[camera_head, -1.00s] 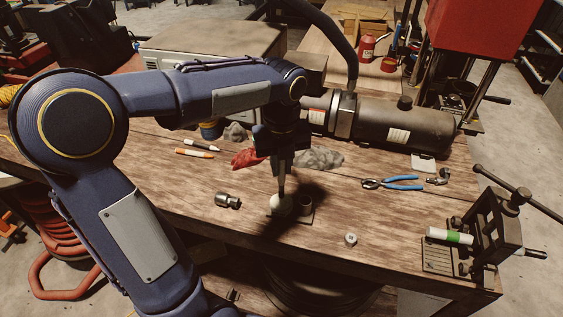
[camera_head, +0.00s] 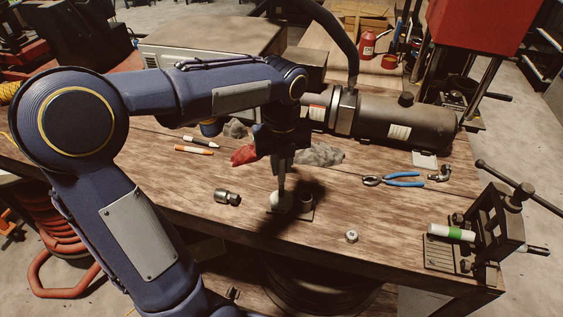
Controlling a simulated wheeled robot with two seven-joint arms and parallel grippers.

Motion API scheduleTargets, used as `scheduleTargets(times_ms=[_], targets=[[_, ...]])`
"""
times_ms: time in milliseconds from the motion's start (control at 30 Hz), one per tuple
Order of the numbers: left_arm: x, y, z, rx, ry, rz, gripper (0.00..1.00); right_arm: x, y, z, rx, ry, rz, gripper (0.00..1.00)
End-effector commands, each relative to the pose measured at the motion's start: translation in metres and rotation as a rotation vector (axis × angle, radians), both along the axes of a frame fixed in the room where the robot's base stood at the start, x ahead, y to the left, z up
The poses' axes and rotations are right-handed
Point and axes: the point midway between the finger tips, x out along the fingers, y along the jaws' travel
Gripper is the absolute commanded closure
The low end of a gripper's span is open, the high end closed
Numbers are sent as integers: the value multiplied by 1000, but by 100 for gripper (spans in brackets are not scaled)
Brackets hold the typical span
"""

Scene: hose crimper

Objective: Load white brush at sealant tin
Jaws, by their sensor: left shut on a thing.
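My left gripper (camera_head: 281,170) points straight down over the front middle of the wooden bench. It is shut on the upper part of a thin upright stick, which looks like the handle of the white brush (camera_head: 281,186). The lower end of the stick meets a small whitish round thing (camera_head: 279,203), probably the sealant tin. I cannot tell whether the brush's tip is inside it or just on it. A dark upright cup (camera_head: 306,201) stands right beside it on a small flat plate. My right gripper is not in view.
A metal hose fitting (camera_head: 227,198) lies left of the plate and a nut (camera_head: 351,236) to the right. Blue-handled pliers (camera_head: 395,181) lie farther right. A red rag (camera_head: 243,155) and grey rag (camera_head: 320,155) lie behind the gripper.

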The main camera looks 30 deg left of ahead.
Motion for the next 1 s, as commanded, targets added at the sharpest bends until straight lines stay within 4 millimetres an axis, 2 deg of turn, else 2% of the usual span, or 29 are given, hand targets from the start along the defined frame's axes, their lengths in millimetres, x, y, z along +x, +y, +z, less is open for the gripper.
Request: scheduleTargets(times_ms=[1000], targets=[[0,0,-10,1,1,0,100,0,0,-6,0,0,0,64]])
